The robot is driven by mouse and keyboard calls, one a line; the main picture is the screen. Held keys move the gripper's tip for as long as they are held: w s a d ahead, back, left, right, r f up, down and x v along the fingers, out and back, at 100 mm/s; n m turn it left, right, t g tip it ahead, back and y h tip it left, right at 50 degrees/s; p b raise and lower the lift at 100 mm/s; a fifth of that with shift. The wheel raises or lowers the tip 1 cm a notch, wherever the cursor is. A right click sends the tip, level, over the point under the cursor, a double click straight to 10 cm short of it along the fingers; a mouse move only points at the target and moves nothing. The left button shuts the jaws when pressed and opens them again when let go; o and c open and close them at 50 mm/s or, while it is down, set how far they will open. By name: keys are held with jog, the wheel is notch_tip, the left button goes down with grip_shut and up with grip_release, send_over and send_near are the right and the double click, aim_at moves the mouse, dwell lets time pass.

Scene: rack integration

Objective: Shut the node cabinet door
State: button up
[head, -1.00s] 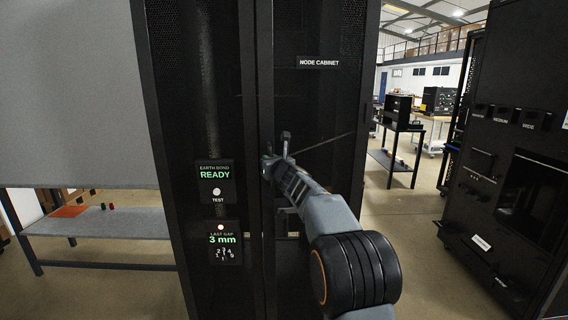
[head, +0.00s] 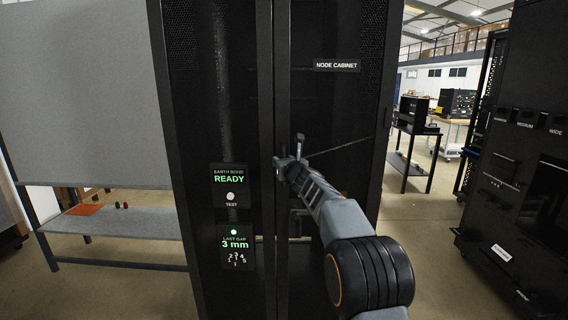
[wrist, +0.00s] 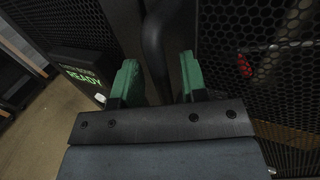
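The node cabinet door (head: 337,110) is a tall black mesh panel with a NODE CABINET label, straight ahead in the head view. It looks nearly flush with the cabinet frame (head: 225,110); I cannot tell whether it is fully shut. My gripper (head: 284,166) is at the door's left edge. In the wrist view its two green fingers (wrist: 158,82) are apart, with the dark vertical handle bar (wrist: 156,45) showing between them. Gaps show beside the bar, and I cannot tell whether either finger touches it.
Left of the door are an EARTH BOND READY panel (head: 231,178) with a TEST button and a LAST GAP 3 mm panel (head: 237,245). A grey bench (head: 125,225) stands at left, a black rack (head: 510,180) at right. Open floor lies between cabinet and rack.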

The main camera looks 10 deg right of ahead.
jog(key=shift+s, duration=0.1)
jog(key=s+d+b, duration=0.2)
jog(key=s+b, duration=0.2)
jog(key=s, duration=0.9)
jog(key=shift+s, duration=0.25)
